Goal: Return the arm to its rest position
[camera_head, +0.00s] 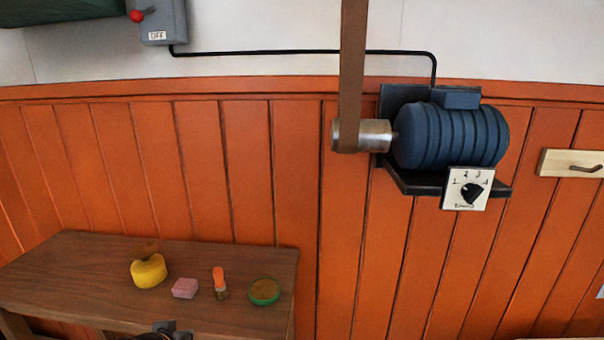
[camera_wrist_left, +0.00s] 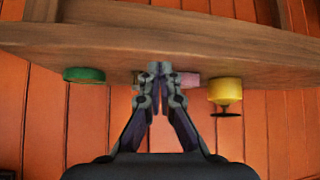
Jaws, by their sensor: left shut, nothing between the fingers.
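My left gripper (camera_wrist_left: 154,68) is shut and empty in the left wrist view, its fingertips together. In the head view only part of it (camera_head: 172,329) shows at the bottom edge, in front of the wooden bench (camera_head: 70,262). The wrist view is upside down, with the bench (camera_wrist_left: 120,32) across its top. The fingers appear in front of the small items there and partly hide the middle ones. Whether they touch the bench cannot be told. My right gripper is not in view.
On the bench stand a yellow container (camera_head: 149,273), a pink block (camera_head: 184,288), an orange-topped small item (camera_head: 219,280) and a green round tin (camera_head: 264,291). A blue motor (camera_head: 450,135) with a brown belt (camera_head: 352,70) and a dial (camera_head: 468,189) is on the wall. A grey switch box (camera_head: 165,22) reads OFF.

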